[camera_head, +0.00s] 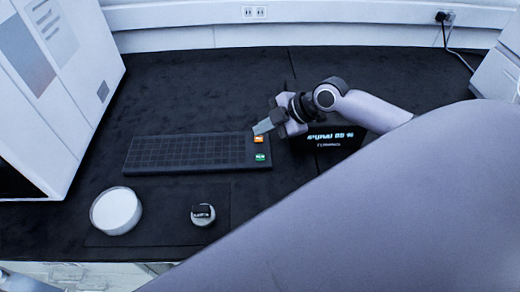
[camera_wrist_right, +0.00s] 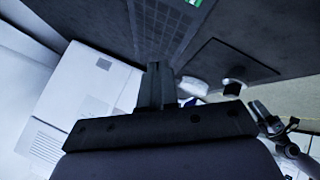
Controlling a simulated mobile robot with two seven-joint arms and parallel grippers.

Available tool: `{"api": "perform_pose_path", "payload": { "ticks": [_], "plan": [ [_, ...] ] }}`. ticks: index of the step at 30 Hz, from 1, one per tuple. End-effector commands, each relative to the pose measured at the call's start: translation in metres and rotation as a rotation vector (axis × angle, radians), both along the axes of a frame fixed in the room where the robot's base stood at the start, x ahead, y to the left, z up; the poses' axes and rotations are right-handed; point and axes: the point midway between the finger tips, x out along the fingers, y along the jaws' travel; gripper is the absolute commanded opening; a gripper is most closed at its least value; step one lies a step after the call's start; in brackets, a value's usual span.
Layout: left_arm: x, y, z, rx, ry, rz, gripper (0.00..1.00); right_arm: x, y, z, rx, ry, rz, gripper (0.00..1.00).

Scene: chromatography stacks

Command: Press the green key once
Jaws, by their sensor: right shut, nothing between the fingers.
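The green key (camera_head: 260,157) is at the right end of the dark keypad (camera_head: 185,152), nearest the front. It also shows at the top edge of the wrist view (camera_wrist_right: 195,2). An orange key (camera_head: 258,139) sits just behind it. My right gripper (camera_head: 262,128) is shut and empty, its fingertips close to the orange key, behind the green key. I cannot tell whether they touch the keypad. The shut fingers (camera_wrist_right: 153,68) also show in the wrist view. A dark arm part at the right of the wrist view may be my left; its jaws are unclear.
A lit display (camera_head: 335,138) stands right of the keypad, partly behind my right arm. A white round container (camera_head: 116,211) and a small white round item with a black top (camera_head: 202,214) are in front of the keypad. A large white machine (camera_head: 60,80) stands at left.

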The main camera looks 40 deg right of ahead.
Motion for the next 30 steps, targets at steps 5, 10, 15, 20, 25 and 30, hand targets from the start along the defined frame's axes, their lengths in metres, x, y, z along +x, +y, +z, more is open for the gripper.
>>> {"api": "perform_pose_path", "payload": {
  "ticks": [5, 10, 15, 20, 25, 30],
  "plan": [
    [0.001, 0.0, -0.012, -0.001, -0.003, 0.0, 0.38, 0.0, 0.0, -0.027, 0.0, 0.001, -0.001, 0.0],
    [0.0, 0.0, -0.034, 0.0, -0.001, 0.0, 0.38, 0.0, 0.0, -0.053, -0.001, -0.001, -0.001, 0.0],
    [0.0, 0.0, -0.05, 0.0, 0.001, 0.0, 0.38, 0.0, 0.0, -0.072, -0.001, 0.0, 0.0, 0.0],
    [0.0, 0.0, -0.054, 0.0, 0.001, 0.0, 0.38, 0.0, 0.0, -0.078, -0.001, 0.0, -0.001, 0.0],
    [0.0, 0.0, -0.053, 0.0, 0.0, 0.0, 0.38, 0.0, 0.0, -0.077, -0.001, 0.0, -0.001, 0.0],
    [0.001, 0.0, -0.052, 0.0, -0.001, 0.0, 0.38, 0.0, 0.0, -0.077, -0.001, 0.0, -0.001, 0.0]
  ]
}}
